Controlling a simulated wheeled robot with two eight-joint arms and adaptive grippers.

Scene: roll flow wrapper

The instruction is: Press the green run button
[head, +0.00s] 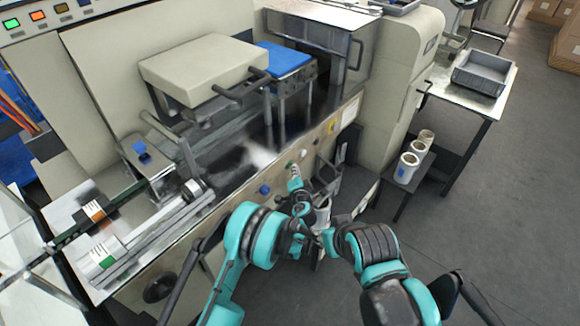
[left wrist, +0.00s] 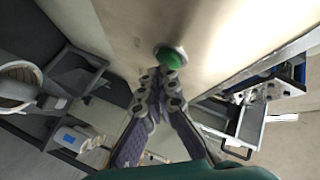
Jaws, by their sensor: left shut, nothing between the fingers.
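The green run button (left wrist: 172,57) is a round green dome in a pale ring on the beige machine panel. In the left wrist view it lies just past my left gripper's closed fingertips (left wrist: 160,76), close to them. I cannot tell whether they touch it. In the head view my left gripper (head: 295,178) reaches up to the machine's front panel, by a small green spot (head: 290,166) at its tips. It is shut and empty. My right arm comes in from the right; its fingers are not clear, crowded among the links near my left arm.
A blue knob (head: 265,189) sits on the panel left of my left gripper. A side shelf (head: 401,181) with several white rolls stands to the right, and a grey bin (head: 482,74) rests on a table behind.

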